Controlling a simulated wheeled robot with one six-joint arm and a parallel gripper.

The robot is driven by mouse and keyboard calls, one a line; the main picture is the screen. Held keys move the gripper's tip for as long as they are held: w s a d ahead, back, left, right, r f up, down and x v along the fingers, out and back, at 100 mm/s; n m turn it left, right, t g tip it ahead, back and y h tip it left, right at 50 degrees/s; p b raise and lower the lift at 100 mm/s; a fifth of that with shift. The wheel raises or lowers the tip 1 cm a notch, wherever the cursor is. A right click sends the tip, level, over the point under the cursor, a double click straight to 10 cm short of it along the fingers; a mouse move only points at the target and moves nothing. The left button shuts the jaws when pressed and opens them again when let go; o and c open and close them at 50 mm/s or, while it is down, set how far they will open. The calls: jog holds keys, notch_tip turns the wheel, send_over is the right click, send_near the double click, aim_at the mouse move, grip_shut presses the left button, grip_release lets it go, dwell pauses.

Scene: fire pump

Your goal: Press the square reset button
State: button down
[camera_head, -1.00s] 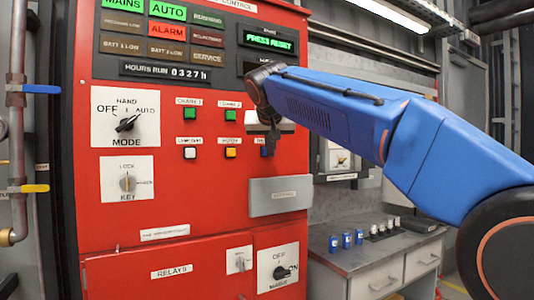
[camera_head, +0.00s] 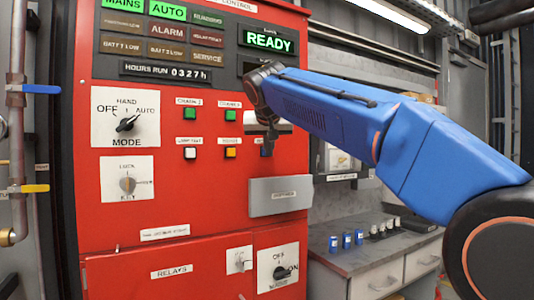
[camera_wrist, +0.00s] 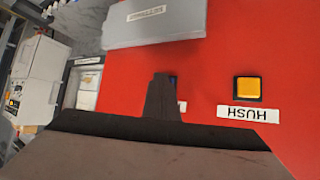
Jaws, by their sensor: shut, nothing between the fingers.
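A small dark blue square button (camera_head: 263,152) sits at the right end of the lower button row on the red panel (camera_head: 215,215). It is mostly hidden by my gripper (camera_head: 271,146) in the head view. In the wrist view, a sliver of the blue button (camera_wrist: 174,79) shows just beside the tip of my gripper (camera_wrist: 160,77), and its label is largely covered. My gripper is shut and empty, right in front of the button; I cannot tell whether it touches. The display (camera_head: 268,40) reads READY in green.
A yellow button (camera_head: 230,153) labelled HUSH in the wrist view and a white button (camera_head: 190,153) are to the left. Two green buttons (camera_head: 190,113) are above. A grey plate (camera_head: 281,196) juts out below. A workbench (camera_head: 355,262) stands at right.

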dwell(0.4)
jog(key=shift+s+d, duration=0.5)
jog(key=shift+s, duration=0.25)
jog(key=s+d, duration=0.1)
jog(key=s, duration=0.1)
jog(key=s+d, duration=0.1)
jog(key=s, duration=0.1)
jog(key=shift+d, duration=0.4)
dwell(0.6)
